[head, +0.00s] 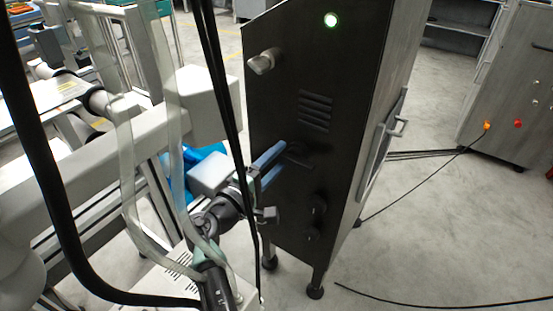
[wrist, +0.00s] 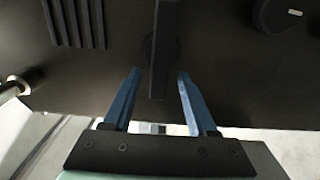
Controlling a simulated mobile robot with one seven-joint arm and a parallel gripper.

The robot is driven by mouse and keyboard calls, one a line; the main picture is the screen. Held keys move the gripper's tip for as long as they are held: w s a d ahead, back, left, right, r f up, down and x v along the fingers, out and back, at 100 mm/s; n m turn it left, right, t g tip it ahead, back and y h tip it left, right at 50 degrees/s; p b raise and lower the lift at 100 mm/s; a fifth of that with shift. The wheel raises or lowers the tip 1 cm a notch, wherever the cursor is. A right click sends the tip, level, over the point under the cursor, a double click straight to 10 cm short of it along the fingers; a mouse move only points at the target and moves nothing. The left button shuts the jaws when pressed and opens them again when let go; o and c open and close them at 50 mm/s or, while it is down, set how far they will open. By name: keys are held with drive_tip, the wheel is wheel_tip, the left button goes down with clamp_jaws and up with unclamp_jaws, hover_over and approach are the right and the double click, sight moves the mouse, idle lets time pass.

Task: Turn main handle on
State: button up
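The dark bar-shaped handle (wrist: 165,50) sits on a round base on the black cabinet panel. In the wrist view it stands vertical in the picture. My gripper (wrist: 158,74) is open, with one blue finger on each side of the handle's lower part. Gaps show between the fingers and the bar. In the head view my gripper (head: 284,148) reaches to the panel below the vent slots, and the handle (head: 298,158) is a dark shape at its fingertips, hard to make out. Whether the fingers touch the panel cannot be told.
A grey cabinet (head: 510,90) stands at right. Black cables lie on the floor, which is otherwise clear there.

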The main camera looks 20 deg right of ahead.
drive_tip(key=shift+r, duration=0.1)
drive_tip(key=p+v, duration=0.3)
drive_tip(key=v, duration=1)
drive_tip(key=shift+p, duration=0.3)
drive_tip(key=shift+d, duration=0.15)
